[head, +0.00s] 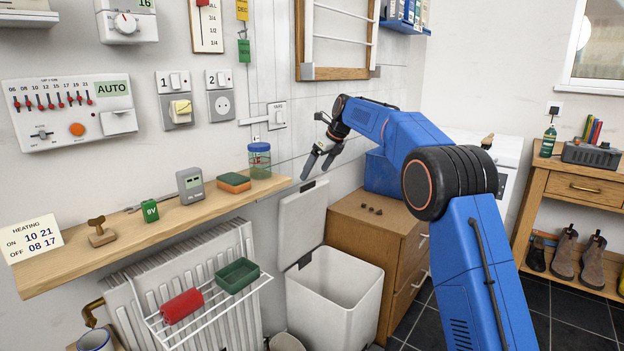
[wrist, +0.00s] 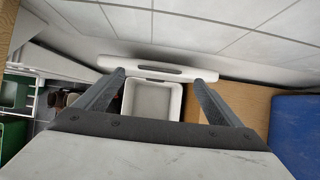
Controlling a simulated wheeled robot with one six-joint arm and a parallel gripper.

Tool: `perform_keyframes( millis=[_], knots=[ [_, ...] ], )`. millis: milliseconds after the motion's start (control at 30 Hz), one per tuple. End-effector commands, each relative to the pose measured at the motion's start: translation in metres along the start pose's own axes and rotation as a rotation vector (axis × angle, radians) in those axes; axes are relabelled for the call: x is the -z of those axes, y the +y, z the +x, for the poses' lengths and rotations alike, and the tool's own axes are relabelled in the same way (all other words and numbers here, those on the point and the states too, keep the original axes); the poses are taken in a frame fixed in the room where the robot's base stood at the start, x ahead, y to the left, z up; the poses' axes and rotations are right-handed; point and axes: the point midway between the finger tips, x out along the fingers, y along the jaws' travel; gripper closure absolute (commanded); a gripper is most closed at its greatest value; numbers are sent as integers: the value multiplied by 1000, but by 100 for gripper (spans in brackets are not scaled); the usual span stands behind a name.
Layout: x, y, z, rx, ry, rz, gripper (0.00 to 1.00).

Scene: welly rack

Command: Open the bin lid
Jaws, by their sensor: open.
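The white bin (head: 335,290) stands on the floor below the wooden shelf, left of the wooden drawer cabinet. Its lid (head: 302,222) stands up at the back of the bin, close to the wall, and the bin's mouth is uncovered. My gripper (head: 317,170) is open and empty, above the lid's top edge and apart from it in the head view. In the wrist view, the lid (wrist: 158,71) shows nearly edge-on between the spread fingers, with the open bin (wrist: 153,105) below it. Whether a finger touches the lid cannot be told there.
The wooden shelf (head: 150,225) carries a jar (head: 259,162), a sponge and small items. A radiator (head: 190,275) with a wire rack stands left of the bin. The drawer cabinet (head: 365,235) and a blue box (head: 383,175) are close on the right.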

Motion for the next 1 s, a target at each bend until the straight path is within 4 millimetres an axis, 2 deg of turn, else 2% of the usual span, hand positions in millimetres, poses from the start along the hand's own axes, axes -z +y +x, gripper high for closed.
perform_keyframes(
  millis=[33,300,500,700,1000],
  knots=[
    [0,-1,-12,2,-2,0,11],
    [0,-1,-64,2,-1,0,11],
    [0,-1,-94,1,0,0,11],
    [0,-1,-108,1,0,0,11],
    [0,0,-109,0,0,0,11]
  ],
)
